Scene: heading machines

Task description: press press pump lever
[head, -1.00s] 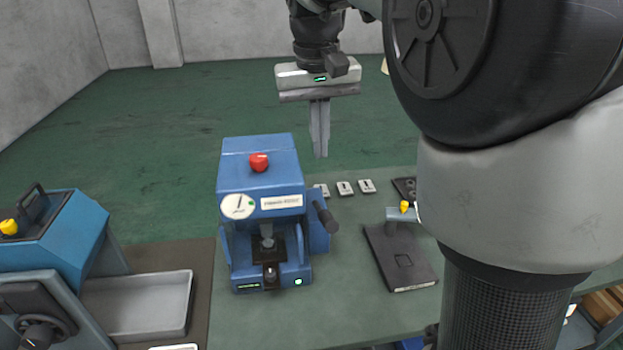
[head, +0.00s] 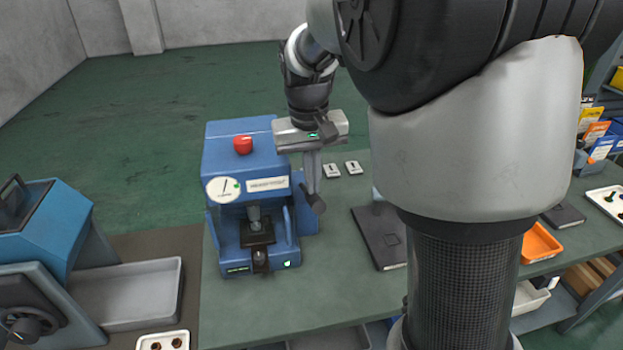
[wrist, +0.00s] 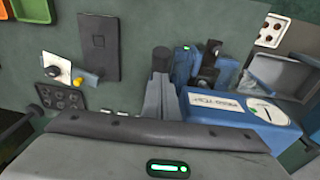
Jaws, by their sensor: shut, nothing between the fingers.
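The blue press (head: 246,180) stands on the green bench top, with a red button on top and a round dial on its front. Its pump lever (head: 317,205), a bar with a black grip, sticks out on the press's right side. My gripper (head: 313,188) is shut and empty, pointing down with its fingertips at the lever. In the wrist view the fingers (wrist: 158,95) overlap the area just before the lever's dark grip (wrist: 161,58). I cannot tell whether they touch it. The lever's inner part is partly hidden behind the fingers in the head view.
A dark flat plate (head: 380,236) lies right of the press. Small white tags (head: 352,167) lie behind it. A blue machine (head: 35,235) and a grey tray (head: 130,293) stand at left. My arm hides part of the bench at right; an orange tray (head: 540,243) lies beyond.

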